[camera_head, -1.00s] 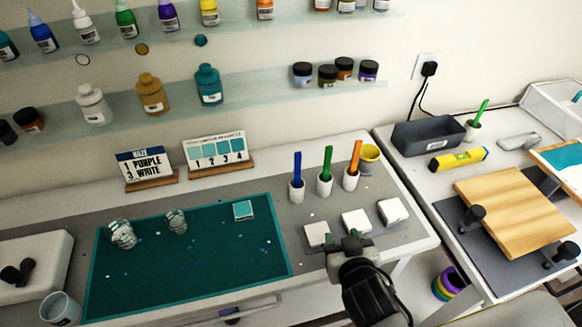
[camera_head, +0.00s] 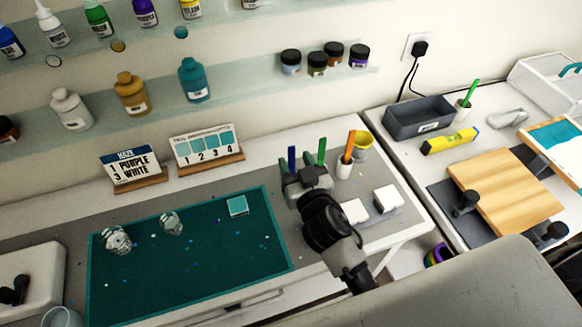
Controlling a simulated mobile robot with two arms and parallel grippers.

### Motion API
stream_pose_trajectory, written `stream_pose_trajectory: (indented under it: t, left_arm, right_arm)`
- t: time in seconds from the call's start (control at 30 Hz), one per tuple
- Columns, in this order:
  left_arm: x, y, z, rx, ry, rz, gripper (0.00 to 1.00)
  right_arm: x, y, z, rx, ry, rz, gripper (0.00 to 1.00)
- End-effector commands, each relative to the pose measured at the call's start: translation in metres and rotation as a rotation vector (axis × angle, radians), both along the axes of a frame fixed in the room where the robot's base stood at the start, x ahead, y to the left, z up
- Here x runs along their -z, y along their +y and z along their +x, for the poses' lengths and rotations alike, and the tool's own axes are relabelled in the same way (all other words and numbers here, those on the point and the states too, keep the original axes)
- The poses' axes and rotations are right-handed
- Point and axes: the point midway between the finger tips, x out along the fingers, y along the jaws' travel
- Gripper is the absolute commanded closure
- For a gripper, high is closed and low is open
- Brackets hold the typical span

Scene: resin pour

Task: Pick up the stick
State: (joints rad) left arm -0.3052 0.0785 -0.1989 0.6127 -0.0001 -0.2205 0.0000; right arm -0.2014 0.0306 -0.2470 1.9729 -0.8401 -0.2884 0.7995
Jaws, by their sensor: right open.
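Three thin sticks stand upright at the back of the grey mat. The blue stick (camera_head: 292,158) and the green stick (camera_head: 321,150) show only their upper parts above my right gripper (camera_head: 305,174). Their cups are hidden behind it. The orange stick (camera_head: 349,146) stands in a white cup (camera_head: 344,168) just right of the gripper. My right gripper is open, in front of the blue and green sticks in the picture. I cannot tell whether it touches either one. My left gripper is not in view.
A yellow cup (camera_head: 362,147) stands behind the orange stick. White blocks (camera_head: 388,199) lie right of my right arm. A teal mat (camera_head: 190,265) with two clear glass cups (camera_head: 117,240) is to the left. Label stands (camera_head: 207,147) are behind it. A grey bin (camera_head: 419,117) is on the right table.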

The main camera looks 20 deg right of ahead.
Motion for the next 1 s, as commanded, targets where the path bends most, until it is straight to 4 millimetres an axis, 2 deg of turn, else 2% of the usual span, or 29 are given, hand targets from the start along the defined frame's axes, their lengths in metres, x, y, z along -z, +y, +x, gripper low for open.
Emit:
stream_pose_trajectory:
  t: [0.03, 0.2, 0.5, 0.8, 1.0]
  left_arm:
    - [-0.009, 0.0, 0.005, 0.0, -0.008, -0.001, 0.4]
    - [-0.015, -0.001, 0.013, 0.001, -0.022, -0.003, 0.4]
    - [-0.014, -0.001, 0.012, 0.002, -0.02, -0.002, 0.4]
    - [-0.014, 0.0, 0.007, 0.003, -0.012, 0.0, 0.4]
    - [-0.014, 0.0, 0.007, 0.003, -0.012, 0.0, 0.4]
  right_arm:
    - [-0.005, 0.0, 0.009, 0.0, -0.001, -0.004, 0.53]
    - [-0.003, 0.0, 0.03, 0.0, -0.002, -0.002, 0.53]
    - [-0.001, 0.0, 0.034, 0.0, 0.0, 0.0, 0.53]
    - [-0.001, 0.0, 0.034, 0.0, 0.0, 0.0, 0.98]
    - [-0.001, 0.0, 0.034, 0.0, 0.0, -0.001, 1.0]
